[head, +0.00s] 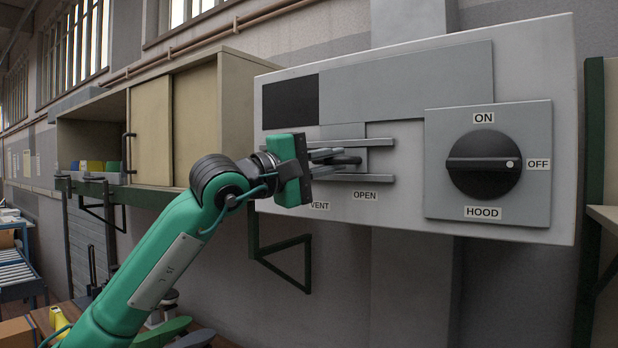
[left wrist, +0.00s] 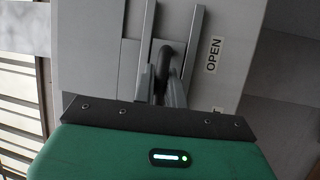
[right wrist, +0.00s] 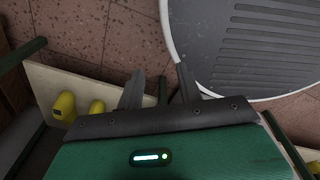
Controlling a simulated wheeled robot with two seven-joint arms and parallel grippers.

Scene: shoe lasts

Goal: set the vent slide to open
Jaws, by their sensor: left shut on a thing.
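The vent slide is a grey plate (head: 356,133) with a black handle (head: 350,160), set between two horizontal rails on the pale panel (head: 412,212). The OPEN label (head: 365,195) is below the rails, slightly right of the handle. The VENT label (head: 320,205) is partly hidden by my gripper. My left gripper (head: 335,157) is shut on the handle; the handle also shows between its fingers in the left wrist view (left wrist: 166,60). My right gripper (right wrist: 160,83) is open and empty, away from the panel.
A black HOOD knob (head: 484,164) points at OFF, right of the slide. A dark square (head: 290,101) shows beside a grey cover (head: 410,85) above the rails. A cabinet (head: 200,120) stands left. Below my right gripper are a grey ribbed surface (right wrist: 250,45) and yellow objects (right wrist: 64,106).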

